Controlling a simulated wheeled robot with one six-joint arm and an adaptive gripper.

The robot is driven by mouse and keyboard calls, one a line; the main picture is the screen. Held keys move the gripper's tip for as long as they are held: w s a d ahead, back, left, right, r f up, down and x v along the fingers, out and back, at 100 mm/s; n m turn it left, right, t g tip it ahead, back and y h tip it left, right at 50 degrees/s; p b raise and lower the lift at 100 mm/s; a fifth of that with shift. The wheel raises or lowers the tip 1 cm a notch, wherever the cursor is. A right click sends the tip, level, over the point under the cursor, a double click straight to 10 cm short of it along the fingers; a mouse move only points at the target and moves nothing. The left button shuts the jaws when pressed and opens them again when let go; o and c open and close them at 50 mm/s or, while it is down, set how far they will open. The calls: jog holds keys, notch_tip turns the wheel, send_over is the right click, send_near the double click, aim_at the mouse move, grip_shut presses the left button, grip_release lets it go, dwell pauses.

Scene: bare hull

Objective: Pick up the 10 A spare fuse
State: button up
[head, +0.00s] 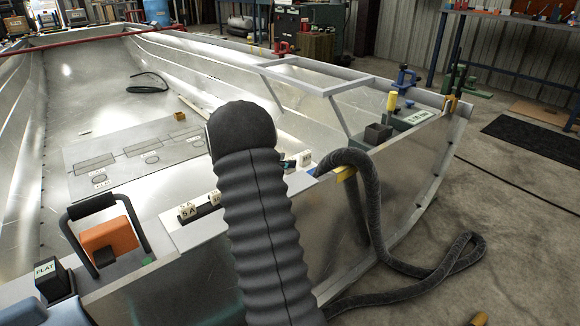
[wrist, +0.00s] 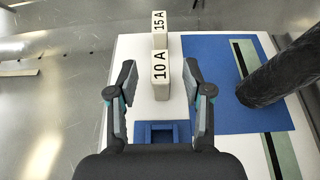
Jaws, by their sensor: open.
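The 10 A fuse (wrist: 161,76) is a cream block with a black label. In the wrist view it stands on a white panel (wrist: 133,48), between the two fingers of my gripper (wrist: 160,92). The fingers are open, with a visible gap on each side of the fuse. The 15 A fuse (wrist: 159,29) is a similar block just beyond it. In the head view my dark ribbed arm hides most of the gripper and the 10 A fuse cannot be made out for certain.
A blue holder (wrist: 162,131) with a recess lies below the 10 A fuse. A thick black hose (wrist: 282,77) crosses the blue mat at right. In the head view a 5 A block (head: 187,213) and an orange-and-black handled item (head: 109,239) stand left of my arm.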

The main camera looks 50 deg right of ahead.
jog(key=shift+x, duration=1.15)
grip_shut()
